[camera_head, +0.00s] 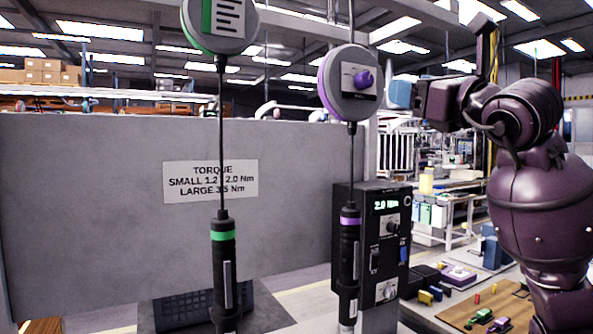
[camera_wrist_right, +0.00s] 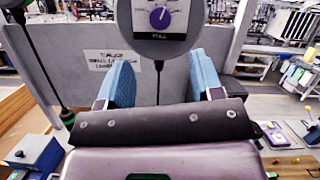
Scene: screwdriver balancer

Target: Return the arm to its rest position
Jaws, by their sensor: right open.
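My right arm comes in from the right in the head view, raised to the height of the balancers. Its gripper (camera_head: 400,94) is open, with blue finger pads, just right of the purple balancer (camera_head: 335,88). The right wrist view shows the open gripper (camera_wrist_right: 163,80) with nothing between its fingers. The purple balancer (camera_wrist_right: 140,18) and its cable appear beyond them. A purple-banded screwdriver (camera_head: 349,262) hangs upright from this balancer. A green-banded screwdriver (camera_head: 223,270) hangs from the green balancer (camera_head: 230,22) at left. My left gripper does not show.
A grey panel with a torque sign (camera_head: 210,181) stands behind the screwdrivers. A black controller (camera_head: 383,235) reading 2.0 Nm stands right of the purple-banded screwdriver. A wooden board (camera_head: 455,310) with small coloured parts lies at lower right, near my arm.

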